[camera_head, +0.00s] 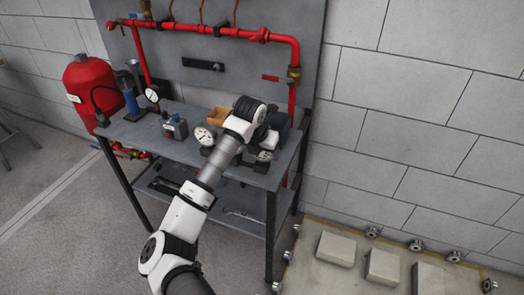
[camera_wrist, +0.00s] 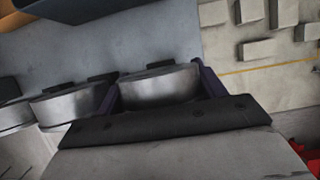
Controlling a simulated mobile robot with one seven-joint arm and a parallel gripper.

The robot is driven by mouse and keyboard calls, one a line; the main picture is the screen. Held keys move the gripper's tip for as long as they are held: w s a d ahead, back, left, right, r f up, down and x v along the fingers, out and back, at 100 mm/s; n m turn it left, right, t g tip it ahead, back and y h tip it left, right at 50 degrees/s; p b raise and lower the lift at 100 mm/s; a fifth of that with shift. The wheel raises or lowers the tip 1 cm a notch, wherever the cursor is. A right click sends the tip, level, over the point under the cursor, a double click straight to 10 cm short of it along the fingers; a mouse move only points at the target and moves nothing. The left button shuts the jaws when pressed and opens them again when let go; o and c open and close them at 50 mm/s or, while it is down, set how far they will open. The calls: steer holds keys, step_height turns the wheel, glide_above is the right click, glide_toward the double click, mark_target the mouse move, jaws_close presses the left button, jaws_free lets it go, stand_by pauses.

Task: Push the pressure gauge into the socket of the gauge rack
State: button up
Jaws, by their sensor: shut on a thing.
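My gripper (camera_wrist: 160,92) is shut on a pressure gauge (camera_wrist: 160,86), a round silver case between its two dark fingers. In the head view my gripper (camera_head: 268,146) is over the right end of the bench. A white-dialled gauge (camera_head: 264,156) shows just below it and appears to be the held one. Another white-dialled gauge (camera_head: 204,136) stands to the left. Two more silver cases, one of them a gauge (camera_wrist: 66,104), sit left of my fingers in the wrist view. Dark blocks behind the cases may belong to the gauge rack (camera_wrist: 103,78). The socket and the held gauge's stem are hidden.
The grey bench (camera_head: 150,130) carries a blue pump (camera_head: 131,102), a grey device (camera_head: 174,127) and an orange bin (camera_head: 218,116). Red piping (camera_head: 210,29) runs on the panel behind. A pallet-like slab (camera_head: 320,268) with blocks lies at the lower right.

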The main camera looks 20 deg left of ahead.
steer(key=o, duration=1.2)
